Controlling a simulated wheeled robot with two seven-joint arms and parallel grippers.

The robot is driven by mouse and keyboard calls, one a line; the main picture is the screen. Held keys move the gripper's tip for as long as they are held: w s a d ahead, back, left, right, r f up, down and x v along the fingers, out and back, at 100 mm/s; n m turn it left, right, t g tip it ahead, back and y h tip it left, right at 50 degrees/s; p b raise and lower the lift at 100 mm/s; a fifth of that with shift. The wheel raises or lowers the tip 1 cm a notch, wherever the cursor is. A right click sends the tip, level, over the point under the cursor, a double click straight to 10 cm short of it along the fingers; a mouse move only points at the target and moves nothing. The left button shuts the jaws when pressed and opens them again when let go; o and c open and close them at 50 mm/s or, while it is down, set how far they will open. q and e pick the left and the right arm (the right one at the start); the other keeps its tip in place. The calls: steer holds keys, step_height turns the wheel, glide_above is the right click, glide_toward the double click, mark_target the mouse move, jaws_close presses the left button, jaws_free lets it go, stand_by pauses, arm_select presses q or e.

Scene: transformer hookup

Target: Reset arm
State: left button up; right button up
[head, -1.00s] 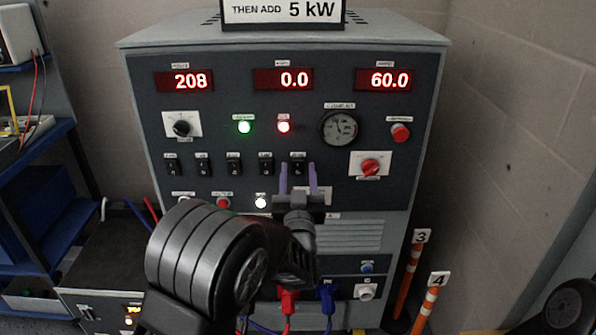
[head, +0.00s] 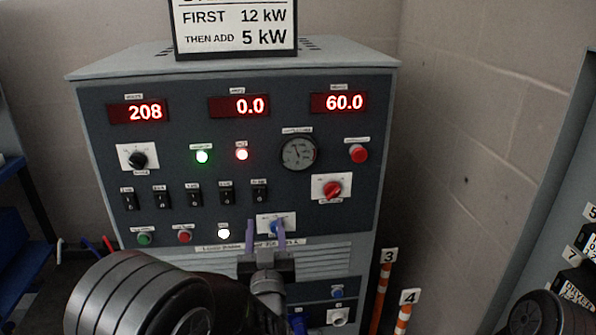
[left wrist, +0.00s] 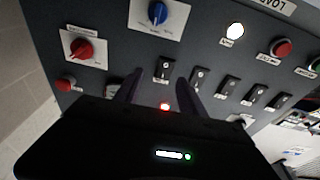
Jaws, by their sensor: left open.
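My left gripper (head: 265,236) is in front of the lower middle of the grey test cabinet (head: 95,165). Its two purple-grey fingers point up at the panel and stand apart with nothing between them that I can see held. The blue knob (head: 277,227) on its white plate shows just behind the fingertips; contact is not visible. In the left wrist view the fingers (left wrist: 157,90) are apart, and the blue knob (left wrist: 157,13) lies beyond them. A black switch (left wrist: 163,70) shows between the fingertips. My right gripper is not seen.
The panel has a row of black switches (head: 193,195), a red knob (head: 333,188), a red button (head: 358,153) and a gauge (head: 298,153). Displays read 208, 0.0 and 60.0. Orange-white posts (head: 381,295) stand right of the cabinet. A grey cabinet stands at far right.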

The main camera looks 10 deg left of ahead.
arm_select(q)
steer(key=s+d+f+m+g+h+p, duration=0.25)
steer(key=s+d+f+g, duration=0.2)
steer(key=f, duration=0.65)
steer(key=s+d+f+m+g+h+p, duration=0.1)
steer(key=s+d+f+g+h, duration=0.35)
steer(key=f, duration=0.75)
steer(key=s+f+n+g+p, duration=0.1)
steer(key=s+f+g+p, duration=0.1)
steer(key=s, duration=0.6)
steer(key=s+a+f+g+h+p, duration=0.1)
steer(key=s+f+g+p, duration=0.2)
steer(key=s, duration=0.5)
steer(key=s+f+n+g+p, duration=0.1)
steer(key=s+f+g+p, duration=0.2)
steer(key=s, duration=0.6)
steer(key=shift+a+f+n+g, duration=0.2)
steer(key=shift+f+n+g, duration=0.15)
steer(key=shift+f+g, duration=0.5)
steer(key=shift+r, duration=0.2)
